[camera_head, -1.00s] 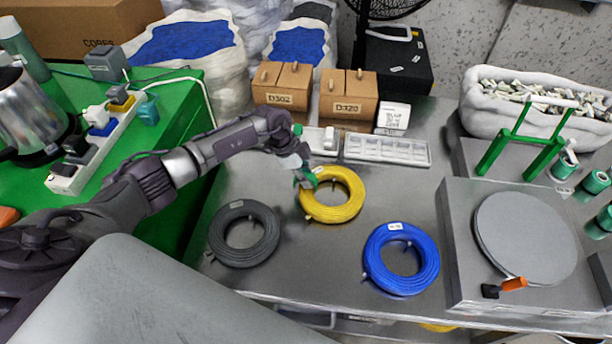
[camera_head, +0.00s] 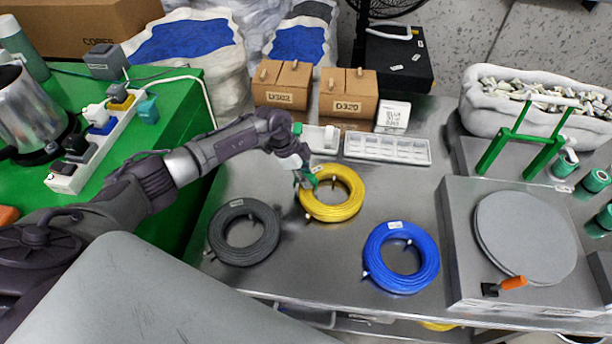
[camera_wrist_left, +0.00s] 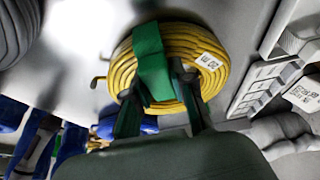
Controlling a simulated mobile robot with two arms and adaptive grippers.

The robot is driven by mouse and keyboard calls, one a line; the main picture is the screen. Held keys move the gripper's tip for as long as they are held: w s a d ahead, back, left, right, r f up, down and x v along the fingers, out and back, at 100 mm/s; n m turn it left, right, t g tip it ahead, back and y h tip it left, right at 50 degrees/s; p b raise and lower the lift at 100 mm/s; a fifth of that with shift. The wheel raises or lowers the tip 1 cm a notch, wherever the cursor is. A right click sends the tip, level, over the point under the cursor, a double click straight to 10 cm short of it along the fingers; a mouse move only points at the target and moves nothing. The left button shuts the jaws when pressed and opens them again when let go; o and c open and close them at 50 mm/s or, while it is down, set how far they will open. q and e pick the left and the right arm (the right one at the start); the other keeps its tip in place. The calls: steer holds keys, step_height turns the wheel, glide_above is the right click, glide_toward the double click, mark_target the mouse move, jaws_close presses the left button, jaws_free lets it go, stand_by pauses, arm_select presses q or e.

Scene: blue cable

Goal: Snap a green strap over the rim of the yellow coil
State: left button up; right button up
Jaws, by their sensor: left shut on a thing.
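The yellow coil (camera_head: 333,193) lies flat on the metal table between the grey and blue coils. My left gripper (camera_head: 305,182) is at the coil's upper left rim. In the left wrist view my left gripper (camera_wrist_left: 160,105) is shut on a green strap (camera_wrist_left: 151,62). The strap lies across the near part of the yellow coil (camera_wrist_left: 188,42), over its rim. Whether it is snapped closed underneath cannot be seen. My right gripper is not in view.
A grey coil (camera_head: 244,232) lies to the left and a blue coil (camera_head: 401,257) to the lower right. A white compartment tray (camera_head: 387,149) and cardboard boxes (camera_head: 347,94) stand behind. A round-plated machine (camera_head: 524,238) occupies the right. Bare table lies between the coils.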

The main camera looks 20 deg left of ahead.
arm_select(q)
steer(key=o, duration=1)
steer(key=shift+o, duration=0.2)
step_height(320, 180, up, 7)
steer(key=p, duration=0.7)
steer(key=shift+p, duration=0.4)
